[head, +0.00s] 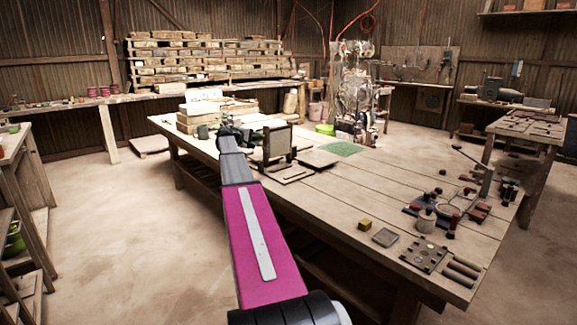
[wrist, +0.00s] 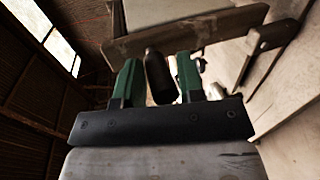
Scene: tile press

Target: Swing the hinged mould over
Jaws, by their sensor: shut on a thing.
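The hinged mould (head: 277,143) stands raised, roughly upright, on the long wooden table, with a pale panel in a dark frame. Its flat base (head: 289,174) lies below it on the table top. In the wrist view its wooden edge (wrist: 190,32) crosses the top. A dark rounded handle (wrist: 158,76) sits between the two green fingers of my gripper (wrist: 157,82), which is shut on it. In the head view my arm hides most of the gripper, just left of the raised mould.
A flat board (head: 317,158) lies right of the mould, with a green mat (head: 341,148) behind it. Stacked blocks (head: 195,121) stand at the table's far left. The middle planks are clear.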

